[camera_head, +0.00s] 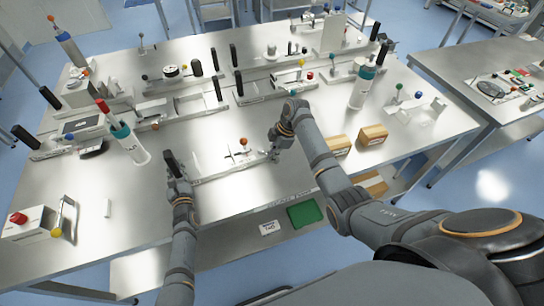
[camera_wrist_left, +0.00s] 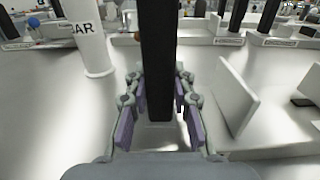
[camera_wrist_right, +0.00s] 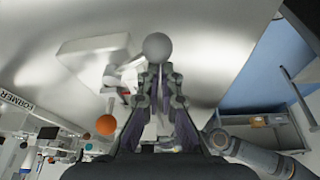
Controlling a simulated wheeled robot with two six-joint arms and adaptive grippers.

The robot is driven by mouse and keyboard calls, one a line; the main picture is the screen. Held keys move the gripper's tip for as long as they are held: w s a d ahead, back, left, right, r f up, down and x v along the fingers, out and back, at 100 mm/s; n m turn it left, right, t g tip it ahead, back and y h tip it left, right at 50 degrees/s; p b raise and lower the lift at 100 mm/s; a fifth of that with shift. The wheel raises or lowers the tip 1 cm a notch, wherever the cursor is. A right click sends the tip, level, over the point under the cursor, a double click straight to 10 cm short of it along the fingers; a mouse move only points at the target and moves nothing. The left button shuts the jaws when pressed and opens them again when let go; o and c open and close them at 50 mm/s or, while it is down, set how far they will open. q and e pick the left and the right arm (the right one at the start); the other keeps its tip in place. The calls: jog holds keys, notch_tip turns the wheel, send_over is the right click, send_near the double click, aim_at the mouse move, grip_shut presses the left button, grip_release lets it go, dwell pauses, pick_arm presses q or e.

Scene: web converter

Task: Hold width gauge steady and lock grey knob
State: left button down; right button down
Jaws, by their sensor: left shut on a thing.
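The width gauge (camera_head: 235,172) is a low metal fixture at the table's front edge, with a black upright handle (camera_wrist_left: 158,60) at its left end. My left gripper (camera_wrist_left: 160,105) is shut on this handle. An orange knob (camera_head: 243,141) stands on the gauge and also shows in the right wrist view (camera_wrist_right: 106,124). The grey knob (camera_wrist_right: 157,46) is a ball on a thin stem at the gauge's right end. My right gripper (camera_wrist_right: 158,85) is partly open, its fingertips close to the stem just below the ball. I cannot tell whether they touch it. My right gripper hides this knob in the head view.
A white bottle with a teal collar and red top (camera_head: 128,140) stands left of my left gripper. More fixtures with black handles stand behind. Cardboard boxes (camera_head: 372,135) lie to the right. A box with a red button (camera_head: 28,222) sits at the front left.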

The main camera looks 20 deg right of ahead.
pick_arm(q)
jog(key=shift+s+d+f, duration=0.1)
jog(key=shift+s+f, duration=0.15)
jog(key=shift+f, duration=0.35)
pick_arm(e)
jog(key=a, duration=0.3)
jog(key=shift+s+a+r, duration=0.35)
jog(key=v, duration=1)
jog(key=shift+w, duration=0.3)
pick_arm(q)
jog(key=shift+w+r, duration=0.15)
jog(key=shift+r, duration=0.15)
pick_arm(e)
jog(key=shift+w+r, duration=0.15)
pick_arm(q)
jog(key=c, duration=1.5)
grip_release()
jog(key=o, duration=0.4)
jog(key=shift+w+r, duration=0.15)
jog(key=shift+r, duration=0.05)
pick_arm(e)
jog(key=shift+a, duration=0.1)
pick_arm(q)
jog(key=shift+o, duration=0.2)
jog(key=s, duration=0.8)
jog(key=shift+d, duration=0.1)
jog(key=shift+d, duration=0.1)
